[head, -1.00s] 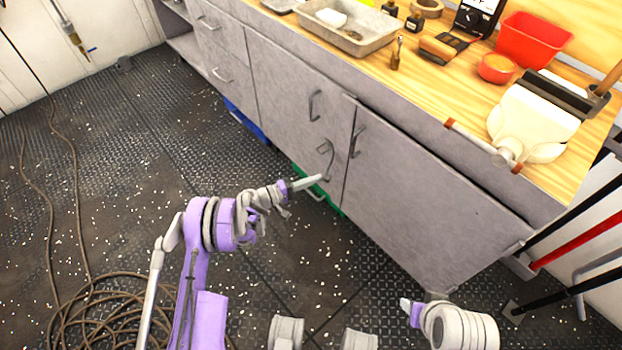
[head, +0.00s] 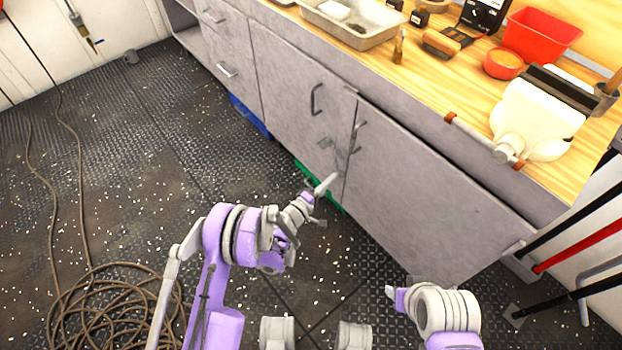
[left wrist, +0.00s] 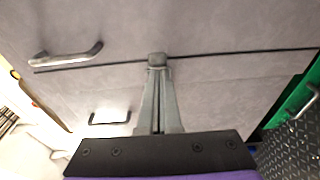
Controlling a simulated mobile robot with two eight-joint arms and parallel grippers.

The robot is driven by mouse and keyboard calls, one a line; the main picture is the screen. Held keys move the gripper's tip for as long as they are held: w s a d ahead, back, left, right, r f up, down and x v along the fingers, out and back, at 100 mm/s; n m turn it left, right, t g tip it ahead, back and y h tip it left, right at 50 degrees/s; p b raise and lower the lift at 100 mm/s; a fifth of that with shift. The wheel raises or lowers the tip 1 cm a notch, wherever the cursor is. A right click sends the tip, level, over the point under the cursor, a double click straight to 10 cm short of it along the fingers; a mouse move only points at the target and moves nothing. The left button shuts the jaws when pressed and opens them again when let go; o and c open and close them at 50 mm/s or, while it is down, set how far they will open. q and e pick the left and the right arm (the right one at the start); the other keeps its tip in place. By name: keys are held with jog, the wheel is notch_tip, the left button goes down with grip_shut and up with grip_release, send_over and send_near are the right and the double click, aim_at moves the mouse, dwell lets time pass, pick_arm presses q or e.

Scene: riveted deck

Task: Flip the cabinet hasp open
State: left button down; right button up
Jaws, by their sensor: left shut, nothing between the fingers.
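The grey cabinet has two doors, a left door (head: 292,95) and a right door (head: 425,200), meeting at an upright seam. A small grey fitting that looks like the hasp (head: 325,143) sits low on the left door, near the seam; whether it is folded or open is too small to tell. My left gripper (head: 332,181) is shut and empty, its tip below that fitting and close to the seam. In the left wrist view its fingers (left wrist: 157,75) point at the seam and a small grey block shows at their tips. My right gripper (head: 391,291) is at lower right, away from the doors; its jaws are unclear.
Bar handles stand on the left door (head: 316,99) and right door (head: 357,138). The wooden worktop (head: 437,85) above carries a tray (head: 360,35), a red bin (head: 540,38) and other items. A coiled hose (head: 110,310) lies on the floor at lower left.

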pick_arm(q)
jog(key=shift+d, duration=0.75)
pick_arm(e)
jog(key=shift+a+f, duration=0.1)
jog(key=shift+a, duration=0.05)
jog(key=shift+w, duration=0.1)
